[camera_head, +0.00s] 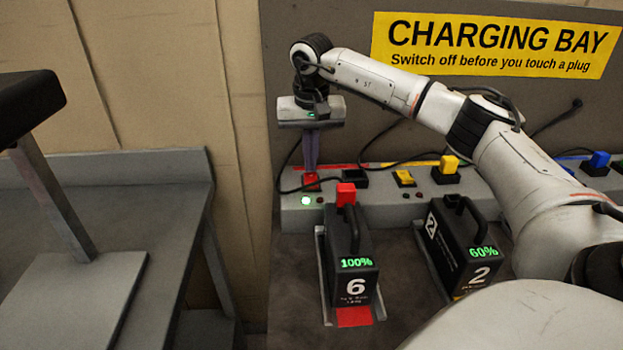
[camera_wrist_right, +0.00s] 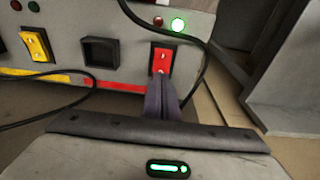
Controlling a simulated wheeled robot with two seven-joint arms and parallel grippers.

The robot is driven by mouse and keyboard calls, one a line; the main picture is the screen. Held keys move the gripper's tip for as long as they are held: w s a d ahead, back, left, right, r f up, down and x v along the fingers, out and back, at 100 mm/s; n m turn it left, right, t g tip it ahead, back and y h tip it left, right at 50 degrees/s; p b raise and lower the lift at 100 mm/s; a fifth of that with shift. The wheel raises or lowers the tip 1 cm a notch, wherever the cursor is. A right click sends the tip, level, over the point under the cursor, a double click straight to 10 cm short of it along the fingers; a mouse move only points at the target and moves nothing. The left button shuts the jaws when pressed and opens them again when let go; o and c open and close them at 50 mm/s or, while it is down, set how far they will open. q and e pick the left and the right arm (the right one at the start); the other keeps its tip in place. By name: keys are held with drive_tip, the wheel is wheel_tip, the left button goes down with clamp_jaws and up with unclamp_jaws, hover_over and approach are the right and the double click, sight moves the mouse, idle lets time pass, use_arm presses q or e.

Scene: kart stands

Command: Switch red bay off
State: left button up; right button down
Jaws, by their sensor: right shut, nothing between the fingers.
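The red bay's switch (camera_head: 311,181) is a red rocker on the left of the grey charging strip; it also shows in the right wrist view (camera_wrist_right: 162,58). A green lamp (camera_head: 306,200) below it is lit, and the small lamp beside it (camera_wrist_right: 158,20) looks dark red. My right gripper (camera_head: 311,170) is shut and empty, pointing down, with its fingertips at the switch's edge; whether they touch it I cannot tell. The red bay's black socket (camera_head: 354,179) is empty. The red plug (camera_head: 346,193) sits at the top of battery 6 (camera_head: 352,250), which reads 100%. My left gripper is out of view.
A yellow switch (camera_head: 404,178) and yellow plug (camera_head: 446,169) are farther right on the strip, and a blue plug (camera_head: 599,160) beyond. Battery 2 (camera_head: 470,247) reads 60%. Black cables loop near the sockets. A grey table (camera_head: 160,180) stands left.

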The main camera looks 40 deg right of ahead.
sight(310, 176)
drive_tip(key=shift+f+b, duration=0.3)
drive_tip(key=shift+f, duration=0.5)
idle(0.5)
wheel_tip(310, 176, up, 3)
drive_tip(key=p, duration=0.3)
wheel_tip(310, 176, up, 2)
drive_tip(key=shift+p, duration=0.65)
wheel_tip(310, 176, up, 2)
drive_tip(key=shift+r, duration=0.1)
